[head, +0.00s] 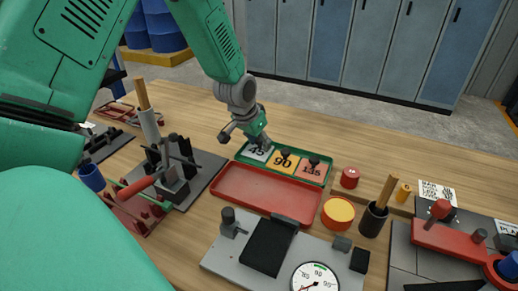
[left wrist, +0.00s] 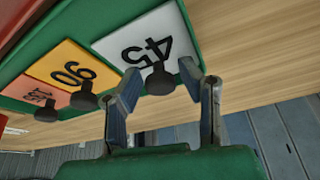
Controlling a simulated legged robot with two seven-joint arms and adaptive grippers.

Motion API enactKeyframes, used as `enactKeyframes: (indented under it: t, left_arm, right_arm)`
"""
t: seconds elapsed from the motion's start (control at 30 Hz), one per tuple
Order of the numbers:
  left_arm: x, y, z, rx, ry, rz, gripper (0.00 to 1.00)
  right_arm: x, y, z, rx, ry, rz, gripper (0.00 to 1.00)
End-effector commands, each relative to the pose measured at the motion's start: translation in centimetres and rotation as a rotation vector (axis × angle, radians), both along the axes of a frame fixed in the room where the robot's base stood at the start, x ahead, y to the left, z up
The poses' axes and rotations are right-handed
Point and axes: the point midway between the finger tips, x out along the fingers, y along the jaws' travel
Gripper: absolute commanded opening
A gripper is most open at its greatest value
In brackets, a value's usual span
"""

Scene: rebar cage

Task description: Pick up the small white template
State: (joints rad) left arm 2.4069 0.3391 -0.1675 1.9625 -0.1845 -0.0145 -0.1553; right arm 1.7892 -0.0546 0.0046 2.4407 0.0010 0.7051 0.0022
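The small white template (left wrist: 152,40), marked 45 with a black knob (left wrist: 159,80), lies in the green tray beside the yellow 90 and orange 135 templates. In the head view the white template (head: 256,154) is at the tray's left end, partly hidden by my left gripper (head: 262,141). In the left wrist view my left gripper (left wrist: 168,84) is open, with one finger on each side of the knob and a gap visible between them. Whether a finger touches the knob, I cannot tell. My right gripper is not in view.
The green tray (head: 328,174) holds the yellow template (head: 283,161) and orange template (head: 312,169). An empty red tray (head: 268,193) lies in front. A clamp fixture (head: 172,180) stands left; a dial gauge plate (head: 230,258) is nearer. Bare wood lies behind the green tray.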

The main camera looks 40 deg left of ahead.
Motion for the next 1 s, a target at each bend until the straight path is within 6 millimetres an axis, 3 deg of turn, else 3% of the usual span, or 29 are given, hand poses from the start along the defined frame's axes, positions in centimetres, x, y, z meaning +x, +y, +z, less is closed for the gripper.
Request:
enactKeyframes:
  t: [0.07, 0.2, 0.57, 1.0]
  left_arm:
    - [-0.1, 0.0, -0.1, -0.001, 0.003, 0.001, 0.34]
    - [-0.1, 0.0, -0.1, -0.001, 0.004, 0.001, 0.00]
    - [-0.1, 0.0, 0.3, 0.000, 0.003, 0.000, 0.00]
    - [0.0, -0.1, 8.4, 0.001, -0.001, 0.000, 0.00]
  right_arm:
    - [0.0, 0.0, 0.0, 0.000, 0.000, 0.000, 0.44]
    - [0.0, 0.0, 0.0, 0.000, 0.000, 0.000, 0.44]
    - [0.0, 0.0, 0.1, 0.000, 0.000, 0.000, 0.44]
    - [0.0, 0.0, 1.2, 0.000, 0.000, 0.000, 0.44]
